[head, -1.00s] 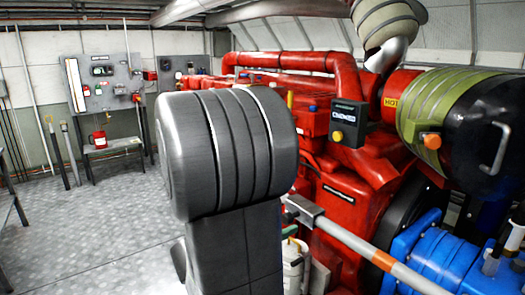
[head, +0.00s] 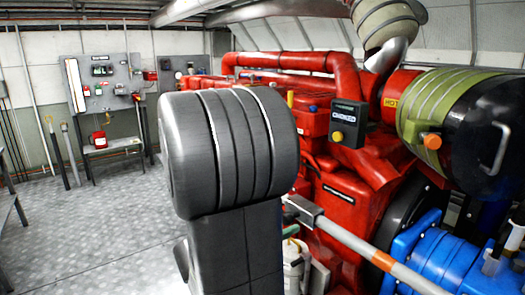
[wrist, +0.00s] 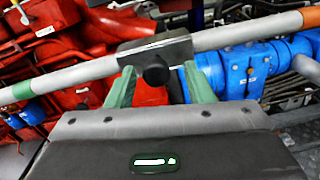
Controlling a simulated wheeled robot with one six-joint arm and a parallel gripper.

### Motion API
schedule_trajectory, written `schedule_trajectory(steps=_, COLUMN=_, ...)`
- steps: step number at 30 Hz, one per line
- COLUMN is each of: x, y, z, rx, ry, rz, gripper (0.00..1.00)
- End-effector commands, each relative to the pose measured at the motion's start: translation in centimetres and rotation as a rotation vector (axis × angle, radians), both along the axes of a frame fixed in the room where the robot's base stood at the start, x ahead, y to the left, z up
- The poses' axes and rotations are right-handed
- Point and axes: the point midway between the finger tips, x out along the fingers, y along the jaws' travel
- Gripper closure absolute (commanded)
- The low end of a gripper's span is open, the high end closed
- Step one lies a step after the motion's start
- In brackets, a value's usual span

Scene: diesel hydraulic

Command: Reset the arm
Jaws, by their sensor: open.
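My gripper (wrist: 160,88) shows in the wrist view with two green fingers spread apart. It is open. A grey rail with a dark clamp block (wrist: 155,55) and a round black knob crosses the view just beyond the fingertips. The fingers appear close to the block, but I cannot tell whether they touch it. In the head view my dark grey arm fills the middle and hides my gripper. The same rail (head: 350,238), with an orange band, runs down to the right from behind my arm.
A large red engine (head: 345,200) stands at centre right, with a green-and-black cylinder (head: 440,115) above and a blue pump (head: 435,255) at lower right. A wall panel (head: 103,85) and small bench (head: 112,146) are at the back left. The floor (head: 100,225) at left is clear.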

Motion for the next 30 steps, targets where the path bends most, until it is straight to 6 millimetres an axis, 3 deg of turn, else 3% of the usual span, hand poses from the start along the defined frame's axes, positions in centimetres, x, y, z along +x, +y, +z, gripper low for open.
schedule_trajectory(steps=30, x=-5.1, y=7.9, z=-0.1, rx=0.0, ry=0.0, rz=0.003, gripper=0.52)
